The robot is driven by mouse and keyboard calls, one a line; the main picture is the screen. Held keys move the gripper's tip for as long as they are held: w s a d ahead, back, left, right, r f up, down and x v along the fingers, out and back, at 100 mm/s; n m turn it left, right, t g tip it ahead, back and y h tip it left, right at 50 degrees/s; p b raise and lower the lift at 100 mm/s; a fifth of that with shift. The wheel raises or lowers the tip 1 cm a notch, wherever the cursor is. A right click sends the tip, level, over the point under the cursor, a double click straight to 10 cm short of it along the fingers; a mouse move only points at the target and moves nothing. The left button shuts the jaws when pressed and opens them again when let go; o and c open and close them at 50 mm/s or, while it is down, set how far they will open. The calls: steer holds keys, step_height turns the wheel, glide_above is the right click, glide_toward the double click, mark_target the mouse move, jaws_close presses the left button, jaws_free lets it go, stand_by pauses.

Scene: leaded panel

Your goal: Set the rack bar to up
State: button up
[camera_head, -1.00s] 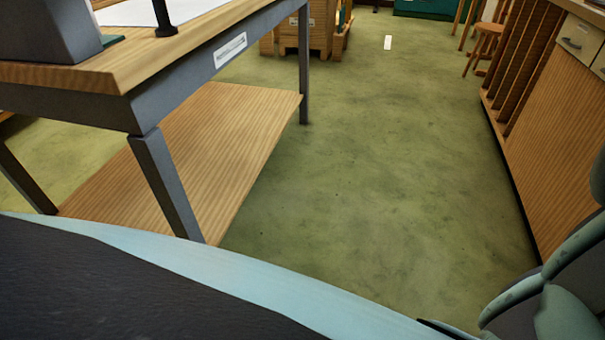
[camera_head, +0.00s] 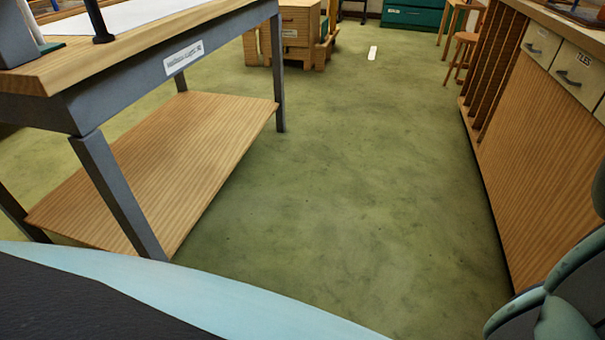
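I cannot make out a rack bar for certain in this view. A wooden rack with upright slats (camera_head: 492,75) stands at the right, joined to the counter; no bar on it can be told. My gripper is not in view. Part of my own body fills the lower left, and part of my arm shows at the lower right edge.
A workbench (camera_head: 130,88) with a lower wooden shelf (camera_head: 165,170) stands at left. A counter with drawers (camera_head: 545,150) lines the right. Between them the green floor (camera_head: 350,170) is clear. Wooden crates (camera_head: 297,35), a stool (camera_head: 461,50) and a green cabinet (camera_head: 411,15) stand farther back.

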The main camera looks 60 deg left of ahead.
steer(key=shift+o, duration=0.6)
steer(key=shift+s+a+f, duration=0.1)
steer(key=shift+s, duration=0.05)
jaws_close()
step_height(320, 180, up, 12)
steer(key=p, duration=0.9)
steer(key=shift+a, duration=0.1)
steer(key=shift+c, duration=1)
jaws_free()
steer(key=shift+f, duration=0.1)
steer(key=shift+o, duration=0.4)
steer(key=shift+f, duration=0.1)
